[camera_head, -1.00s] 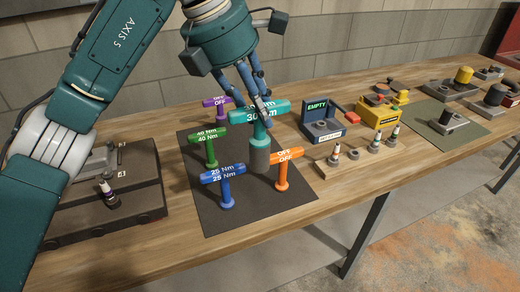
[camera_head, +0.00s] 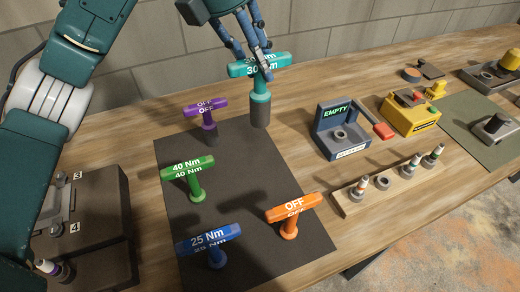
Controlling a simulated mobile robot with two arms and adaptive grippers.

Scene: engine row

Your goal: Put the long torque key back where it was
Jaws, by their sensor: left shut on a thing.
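My left gripper (camera_head: 262,70) is shut on the teal T-shaped key (camera_head: 261,98), marked 30 Nm, at its handle. The key is upright with its thick grey lower end by the back right edge of the dark mat (camera_head: 236,190); I cannot tell whether it touches down. On the mat stand a purple OFF key (camera_head: 206,112), a green 40 Nm key (camera_head: 189,173), a blue 25 Nm key (camera_head: 210,238) and an orange OFF key (camera_head: 293,208). The fingers partly hide the teal handle. My right gripper is not in view.
A blue-grey holder (camera_head: 340,135) marked EMPTY stands to the right, with a yellow box (camera_head: 412,114) beyond it. A wooden strip (camera_head: 350,197) holds several small plugs. A dark block (camera_head: 90,240) is at the left. The mat's centre is clear.

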